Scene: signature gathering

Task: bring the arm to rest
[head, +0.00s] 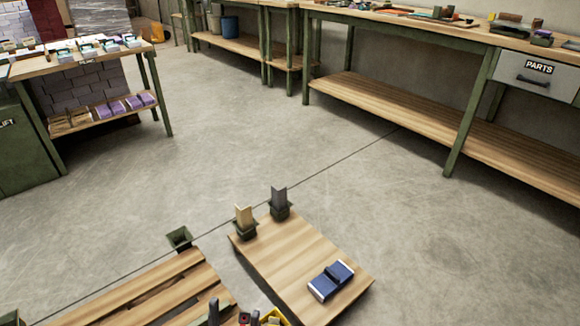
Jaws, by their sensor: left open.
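Only a small dark piece shows at the bottom left corner, apparently the edge of my left gripper (10,318). Most of it is cut off by the frame, and nothing is seen held in it. It is left of the slatted wooden platform (150,292) and apart from the blue item on the wooden board.
A low wooden board (292,255) with two short posts bears a blue item (331,281). A yellow container (276,316) is at the bottom edge. Workbenches stand back left (60,63) and along the right (400,115). The concrete floor between is clear.

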